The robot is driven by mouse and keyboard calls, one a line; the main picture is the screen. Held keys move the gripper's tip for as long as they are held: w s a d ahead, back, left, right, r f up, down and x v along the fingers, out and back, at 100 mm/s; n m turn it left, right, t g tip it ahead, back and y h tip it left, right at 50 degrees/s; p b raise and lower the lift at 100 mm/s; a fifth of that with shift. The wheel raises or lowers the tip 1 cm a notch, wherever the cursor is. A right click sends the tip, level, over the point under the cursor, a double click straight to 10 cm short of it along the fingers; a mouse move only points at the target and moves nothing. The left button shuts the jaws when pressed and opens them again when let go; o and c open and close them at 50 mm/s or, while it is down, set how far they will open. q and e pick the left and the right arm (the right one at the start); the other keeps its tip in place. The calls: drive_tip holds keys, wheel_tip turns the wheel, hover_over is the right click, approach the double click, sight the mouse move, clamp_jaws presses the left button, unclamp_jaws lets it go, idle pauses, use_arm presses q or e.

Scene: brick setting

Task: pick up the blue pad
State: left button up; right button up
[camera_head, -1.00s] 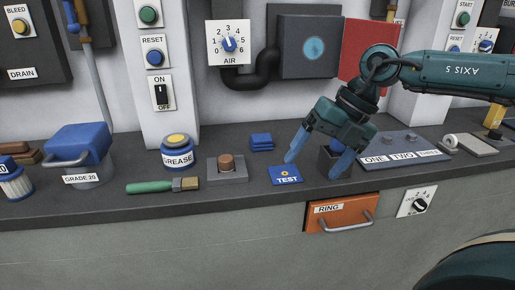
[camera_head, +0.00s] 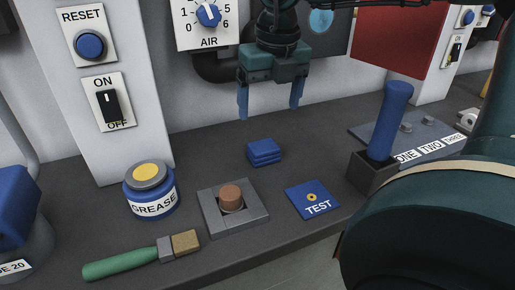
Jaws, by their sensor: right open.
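A small blue pad (camera_head: 264,152), ridged like a short stack of layers, lies flat on the dark bench behind the TEST plate. A flat blue square marked TEST (camera_head: 312,201), with an orange ring on it, lies in front of it to the right. My right gripper (camera_head: 270,108) points down with its two blue fingers spread and nothing between them. It appears above and behind the ridged blue pad, apart from it. My left gripper is not in view.
A dark box (camera_head: 371,174) holding an upright blue handle (camera_head: 391,120) stands right. My teal arm part covers the lower right.

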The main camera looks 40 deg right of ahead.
hover_over(264, 146)
drive_tip(key=s, duration=0.1)
wheel_tip(264, 146, down, 5)
drive_tip(key=shift+s+a+f, duration=0.1)
drive_tip(key=shift+s+f, duration=0.05)
drive_tip(key=shift+f, duration=0.05)
drive_tip(key=shift+w+f+b, duration=0.15)
drive_tip(key=shift+w+f, duration=0.05)
drive_tip(key=shift+f, duration=0.65)
drive_tip(key=shift+w+f+b, duration=0.1)
drive_tip(key=shift+w+f, duration=0.1)
drive_tip(key=shift+f, duration=0.7)
drive_tip(key=shift+w+f+b, duration=0.15)
drive_tip(key=shift+w+f, duration=0.05)
drive_tip(key=shift+f, duration=0.65)
drive_tip(key=shift+c, duration=0.4)
drive_tip(key=c, duration=1.1)
wheel_tip(264, 146, up, 10)
drive_tip(key=p, duration=0.1)
drive_tip(key=o, duration=0.6)
drive_tip(key=shift+c, duration=0.2)
drive_tip(key=c, duration=0.4)
